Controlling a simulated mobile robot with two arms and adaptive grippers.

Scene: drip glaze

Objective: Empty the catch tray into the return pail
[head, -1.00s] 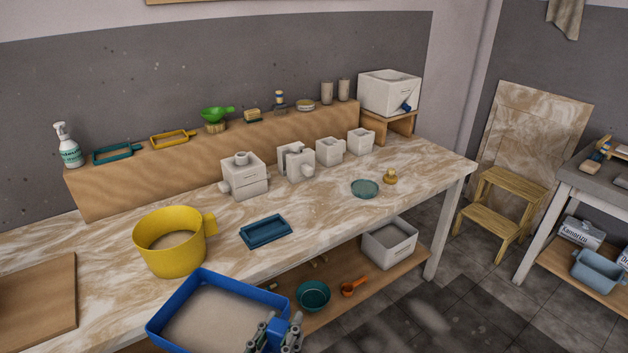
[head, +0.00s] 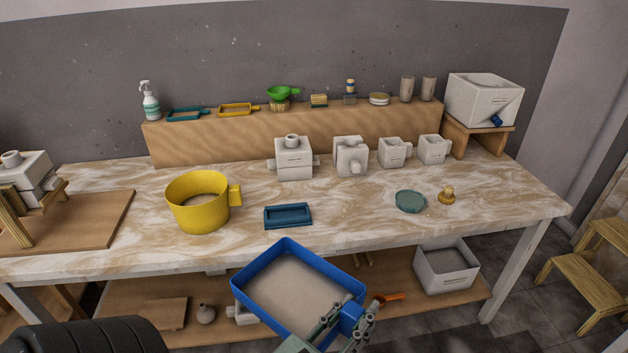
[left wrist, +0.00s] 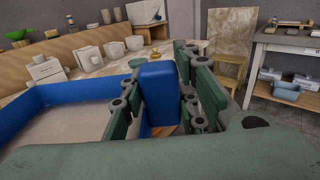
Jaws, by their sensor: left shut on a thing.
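The catch tray (head: 258,262) is a blue, open rectangular tray with a flat layer of beige glaze in it. It is held in front of the table's near edge, and it also shows in the left wrist view (left wrist: 60,92). My left gripper (head: 345,318) is shut on the tray's blue handle block, which sits between its fingers in the left wrist view (left wrist: 160,95). A yellow pail (head: 198,215) with a side handle and beige content stands on the table, beyond and left of the tray; it looks like the return pail. My right gripper is not in view.
A small dark-blue tray (head: 288,216) lies on the marbled table (head: 350,230), right of the pail. White moulds (head: 294,160) stand behind it. A wooden board (head: 110,215) lies left of the pail. A grey-white bin (head: 446,268) sits on the lower shelf. The front table strip is mostly clear.

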